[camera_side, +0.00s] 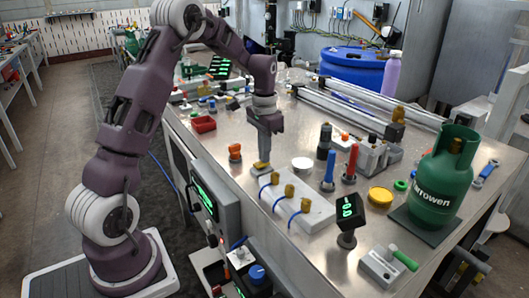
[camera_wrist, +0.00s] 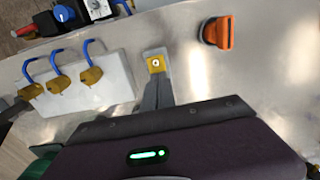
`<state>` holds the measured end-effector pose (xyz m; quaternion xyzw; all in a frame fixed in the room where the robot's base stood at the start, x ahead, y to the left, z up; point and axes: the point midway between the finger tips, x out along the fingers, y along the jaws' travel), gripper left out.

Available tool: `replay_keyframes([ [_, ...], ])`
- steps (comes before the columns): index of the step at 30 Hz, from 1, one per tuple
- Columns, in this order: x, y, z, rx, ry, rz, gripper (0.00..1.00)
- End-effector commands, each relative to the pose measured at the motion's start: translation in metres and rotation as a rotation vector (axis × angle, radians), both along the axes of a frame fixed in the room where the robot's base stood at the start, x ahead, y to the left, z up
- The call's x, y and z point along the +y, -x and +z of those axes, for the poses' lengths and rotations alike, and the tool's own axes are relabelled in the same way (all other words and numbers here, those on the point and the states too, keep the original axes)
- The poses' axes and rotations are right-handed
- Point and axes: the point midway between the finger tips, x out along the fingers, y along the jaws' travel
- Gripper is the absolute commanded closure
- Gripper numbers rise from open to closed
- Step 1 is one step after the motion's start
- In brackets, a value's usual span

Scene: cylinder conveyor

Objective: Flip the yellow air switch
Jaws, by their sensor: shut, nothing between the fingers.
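The yellow switch (camera_side: 261,166) sits on a small pale base near the front edge of the metal table. In the wrist view its yellow square top (camera_wrist: 156,64) with a pale round dot shows just beyond my fingertips. My gripper (camera_side: 264,159) points down and is shut and empty, with its tips right over the switch. In the wrist view the shut fingers of my gripper (camera_wrist: 157,80) reach up to the yellow part and hide its near side. I cannot tell whether they touch it.
A white block (camera_side: 300,208) with brass fittings and blue hoses stands close by on the right. An orange piece (camera_side: 235,150) stands behind left. A white disc (camera_side: 302,164) and blue and red upright cylinders are to the right. A green gas bottle (camera_side: 441,182) stands farther right.

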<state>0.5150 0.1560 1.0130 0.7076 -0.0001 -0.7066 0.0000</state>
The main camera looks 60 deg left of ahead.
Motion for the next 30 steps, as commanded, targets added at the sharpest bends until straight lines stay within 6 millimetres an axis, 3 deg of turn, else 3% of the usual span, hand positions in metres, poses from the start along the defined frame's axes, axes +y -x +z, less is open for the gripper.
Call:
replay_keyframes([
  [14, 0.0, -0.001, -0.006, 0.003, 0.001, 0.0, 1.0],
  [30, 0.0, 0.016, -0.003, 0.011, 0.003, 0.0, 1.0],
])
